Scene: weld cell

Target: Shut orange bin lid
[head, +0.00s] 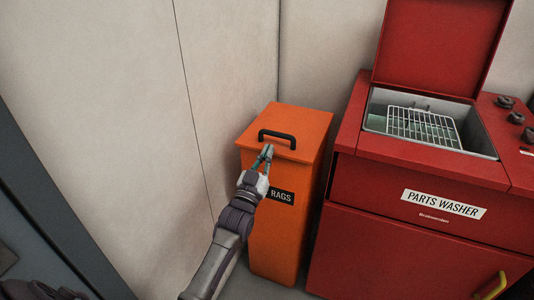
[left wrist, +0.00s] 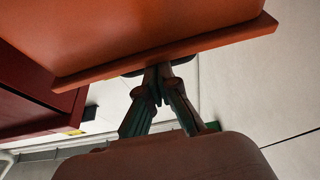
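The orange bin (head: 274,235) stands in the corner with a "RAGS" label on its front. Its orange lid (head: 305,122) lies flat on top and looks closed, with a black handle (head: 278,136) near the front edge. My left gripper (head: 268,150) is at the lid's front edge, just in front of the handle. In the left wrist view the fingertips (left wrist: 158,72) are together beside the lid's edge (left wrist: 225,38), with nothing visible between them. The fingers partly hide the handle there, and whether they touch the lid is unclear.
A red parts washer (head: 410,237) stands close to the right of the bin, its own red lid (head: 440,45) raised over a basin with a wire rack (head: 422,126). Pale walls (head: 235,60) meet behind the bin. A dark grey panel edge is at the far left.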

